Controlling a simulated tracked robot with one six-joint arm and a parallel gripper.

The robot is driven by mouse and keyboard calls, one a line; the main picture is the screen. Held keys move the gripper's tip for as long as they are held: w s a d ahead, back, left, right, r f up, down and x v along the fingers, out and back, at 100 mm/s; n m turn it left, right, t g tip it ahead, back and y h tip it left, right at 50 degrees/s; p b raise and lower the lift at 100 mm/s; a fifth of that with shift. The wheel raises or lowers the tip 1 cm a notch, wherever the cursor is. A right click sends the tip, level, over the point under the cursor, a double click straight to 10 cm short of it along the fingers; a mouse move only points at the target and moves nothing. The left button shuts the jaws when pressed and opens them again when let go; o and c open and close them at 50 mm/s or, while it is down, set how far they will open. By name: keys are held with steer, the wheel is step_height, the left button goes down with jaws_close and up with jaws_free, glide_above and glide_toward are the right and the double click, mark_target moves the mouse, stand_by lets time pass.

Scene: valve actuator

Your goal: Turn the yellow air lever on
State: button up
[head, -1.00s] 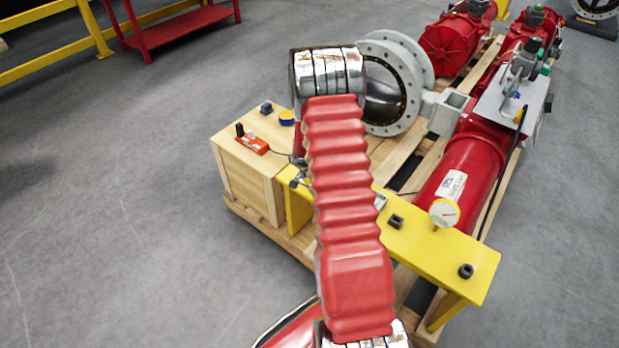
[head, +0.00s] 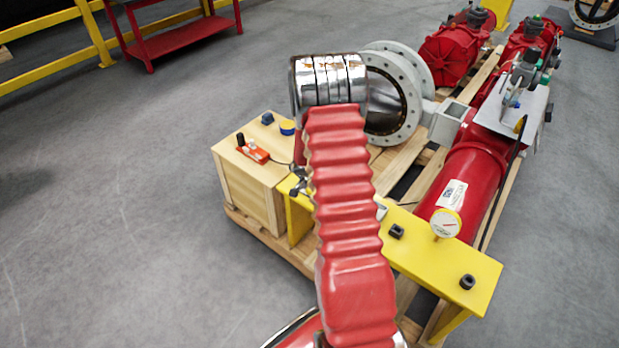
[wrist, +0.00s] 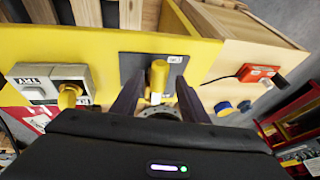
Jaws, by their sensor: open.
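In the wrist view a yellow lever (wrist: 159,77) stands out from a dark grey plate (wrist: 138,68) on a yellow panel. My gripper (wrist: 158,82) is open, with one dark finger on each side of this lever. I cannot tell whether either finger touches it. The labels are too small to read, so I cannot tell which handle is the air one. In the head view my red arm hides both levers and the gripper's fingers.
The yellow bench top (head: 440,262) runs beside a red actuator cylinder (head: 470,185) with a gauge. A wooden box (head: 245,190) carries a red switch unit (head: 252,150), also in the wrist view (wrist: 257,73). Open grey floor (head: 110,210) lies to the left.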

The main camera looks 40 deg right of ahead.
steer(key=v, duration=1.2)
steer(key=shift+r, duration=0.2)
steer(key=shift+s, duration=0.1)
steer(key=shift+a, duration=0.1)
stand_by(0.3)
